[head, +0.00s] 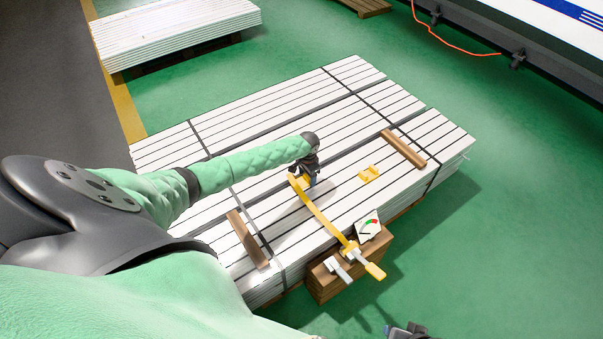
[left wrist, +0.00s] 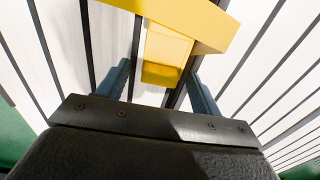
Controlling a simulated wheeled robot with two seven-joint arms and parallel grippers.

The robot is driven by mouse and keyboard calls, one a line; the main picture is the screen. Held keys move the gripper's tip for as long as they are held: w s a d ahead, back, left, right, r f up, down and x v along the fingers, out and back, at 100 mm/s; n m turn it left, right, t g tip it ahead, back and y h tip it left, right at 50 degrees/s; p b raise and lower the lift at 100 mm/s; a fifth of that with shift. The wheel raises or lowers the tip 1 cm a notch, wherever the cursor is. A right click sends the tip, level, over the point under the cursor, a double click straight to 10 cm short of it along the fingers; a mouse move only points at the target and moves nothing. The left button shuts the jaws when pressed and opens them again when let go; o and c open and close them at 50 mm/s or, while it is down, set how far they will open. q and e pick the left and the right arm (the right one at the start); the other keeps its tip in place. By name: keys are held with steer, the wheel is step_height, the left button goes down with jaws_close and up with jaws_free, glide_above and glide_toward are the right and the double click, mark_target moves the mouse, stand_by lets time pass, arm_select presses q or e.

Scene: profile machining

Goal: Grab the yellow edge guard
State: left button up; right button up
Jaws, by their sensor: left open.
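A yellow edge guard (head: 297,181) sits on the stack of white profiles, at the far end of a yellow strap (head: 325,217). My left gripper (head: 305,180) is open right over it and partly hides it. In the left wrist view the yellow guard (left wrist: 166,52) shows between and just beyond the two open fingers (left wrist: 158,78), with a broad yellow band (left wrist: 190,15) across its top. I cannot tell whether the fingers touch it. A second small yellow piece (head: 368,175) lies on the profiles to the right. A bit of my right gripper (head: 405,331) shows at the bottom edge.
The profile stack (head: 235,165) has dark bands and two wooden battens (head: 247,240) (head: 403,148). Another stack (head: 175,28) stands behind. Green floor is clear at right.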

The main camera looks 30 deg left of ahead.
arm_select(q)
steer(key=shift+f, duration=0.25)
steer(key=c, duration=1.1)
steer(key=shift+o, duration=0.2)
steer(key=shift+r, duration=0.1)
